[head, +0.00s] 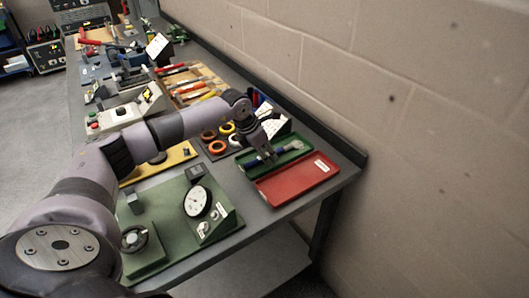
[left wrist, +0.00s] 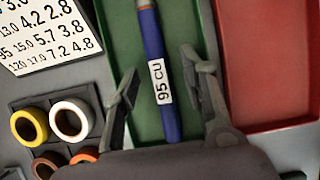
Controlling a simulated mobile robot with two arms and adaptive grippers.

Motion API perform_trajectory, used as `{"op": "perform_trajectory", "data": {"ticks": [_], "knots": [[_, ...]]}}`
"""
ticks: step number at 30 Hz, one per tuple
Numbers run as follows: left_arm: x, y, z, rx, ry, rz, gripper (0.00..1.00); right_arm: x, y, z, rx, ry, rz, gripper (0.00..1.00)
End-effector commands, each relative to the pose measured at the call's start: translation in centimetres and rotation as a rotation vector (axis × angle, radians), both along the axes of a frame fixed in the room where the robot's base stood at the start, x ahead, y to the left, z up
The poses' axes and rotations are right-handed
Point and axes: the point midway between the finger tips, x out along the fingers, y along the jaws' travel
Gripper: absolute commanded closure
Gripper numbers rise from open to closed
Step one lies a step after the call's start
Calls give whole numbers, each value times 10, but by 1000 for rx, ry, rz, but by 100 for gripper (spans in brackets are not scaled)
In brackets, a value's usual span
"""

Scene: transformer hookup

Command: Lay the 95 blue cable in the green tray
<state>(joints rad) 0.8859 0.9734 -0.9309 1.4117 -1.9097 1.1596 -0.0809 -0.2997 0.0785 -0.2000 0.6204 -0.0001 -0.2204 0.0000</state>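The blue cable (left wrist: 153,45) carries a white label reading "95 CU". It lies lengthwise along the green tray (left wrist: 178,20), which also shows in the head view (head: 298,155). In the head view the blue cable (head: 254,162) runs across the tray on both sides of my left gripper (head: 268,158). In the left wrist view my left gripper (left wrist: 158,68) is open, one finger on each side of the cable, with gaps between fingers and cable. My right gripper is not in view.
A red tray (head: 300,180) sits beside the green one at the table's corner. Coloured rings (left wrist: 70,120) and a number card (left wrist: 45,30) lie on the other side. A green panel with a dial gauge (head: 198,202) stands nearer. The wall is close on the right.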

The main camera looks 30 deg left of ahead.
Motion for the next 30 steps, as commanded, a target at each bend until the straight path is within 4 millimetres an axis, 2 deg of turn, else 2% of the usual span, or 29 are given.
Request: {"op": "perform_trajectory", "data": {"ticks": [24,30], "knots": [[1,0,67,-1,-3,0,60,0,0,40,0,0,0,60],[0,0,69,-1,-2,0,60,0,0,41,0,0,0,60]]}}
